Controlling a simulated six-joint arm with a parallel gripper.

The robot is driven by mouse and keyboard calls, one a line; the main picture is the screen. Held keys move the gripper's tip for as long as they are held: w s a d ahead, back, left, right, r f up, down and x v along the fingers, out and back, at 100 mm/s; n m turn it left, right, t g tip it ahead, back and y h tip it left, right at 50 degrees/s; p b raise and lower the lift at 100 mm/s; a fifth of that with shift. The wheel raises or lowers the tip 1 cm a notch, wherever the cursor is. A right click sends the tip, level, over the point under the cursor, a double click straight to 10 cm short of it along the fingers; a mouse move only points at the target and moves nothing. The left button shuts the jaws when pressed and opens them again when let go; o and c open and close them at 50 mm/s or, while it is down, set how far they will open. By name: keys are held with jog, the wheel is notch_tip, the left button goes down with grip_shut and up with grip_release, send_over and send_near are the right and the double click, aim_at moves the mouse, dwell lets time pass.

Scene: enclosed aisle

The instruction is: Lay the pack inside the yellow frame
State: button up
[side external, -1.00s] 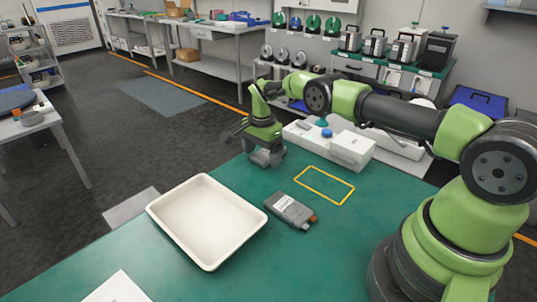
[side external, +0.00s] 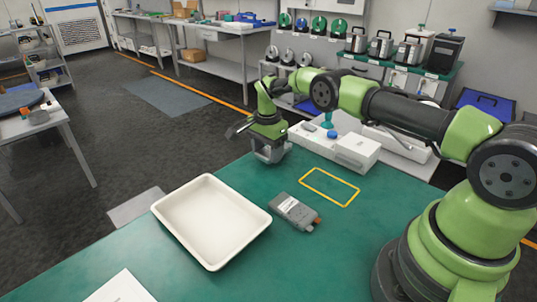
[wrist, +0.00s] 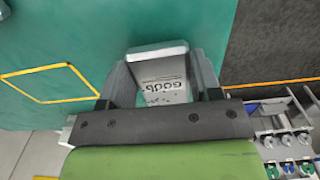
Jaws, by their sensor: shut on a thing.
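The pack (wrist: 160,68) is a pale grey block with dark printing on its face. In the wrist view it sits between the two fingers of my gripper (wrist: 161,82), which is shut on it. In the side view my gripper (side external: 271,152) is at the far edge of the green table, and the pack is hard to make out there. The yellow frame (side external: 338,177) is a thin rectangular outline on the table, to the right of my gripper and nearer the camera. In the wrist view the yellow frame (wrist: 37,70) lies to the left of the pack, apart from it. Its inside is empty.
A white tray (side external: 160,211) stands on the table at the left. A grey device (side external: 294,211) with an orange-brown end lies between tray and frame. White boxes (side external: 357,151) stand behind the frame. A white sheet (side external: 121,288) lies at the front edge.

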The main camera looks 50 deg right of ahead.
notch_tip(320, 180, up, 8)
jog(key=shift+f, duration=0.1)
jog(key=shift+s+d+r+n, duration=0.2)
jog(key=shift+d+r+n, duration=0.05)
jog(key=shift+r+n, duration=0.1)
jog(key=s+d+n, duration=0.3)
jog(key=s+n, duration=0.4)
jog(key=n, duration=1)
send_over(338, 191)
notch_tip(338, 191, down, 10)
jog(key=shift+r, duration=0.15)
jog(key=o, duration=1)
jog(key=shift+c, duration=0.2)
